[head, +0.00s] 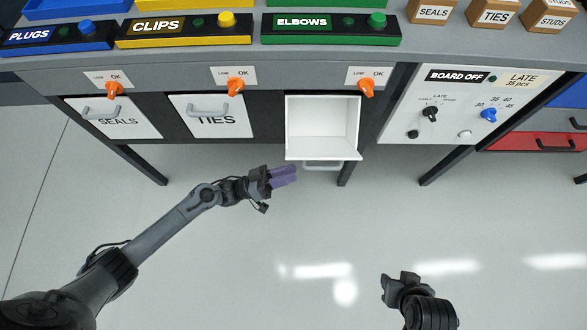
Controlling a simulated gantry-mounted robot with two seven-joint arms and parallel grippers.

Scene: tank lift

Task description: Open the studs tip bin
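The rightmost of three tip bins (322,128) is tipped open in the head view. Its white inside shows and looks empty. Its front label is turned out of sight, so I cannot read "studs" on it. Its grey handle (322,166) shows at the lower front edge. My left gripper (284,177) has purple fingers pointing right, a little left of and below this handle, apart from it. The fingers lie close together, and I cannot tell if they are open or shut. My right gripper (401,286) is low in the view, over the floor; its fingers are hidden.
The seals bin (117,118) and ties bin (209,116) are closed. Orange knobs (235,87) sit above the bins. A control panel (440,105) is right of the open bin. Table legs (348,170) stand below. The floor in front is clear.

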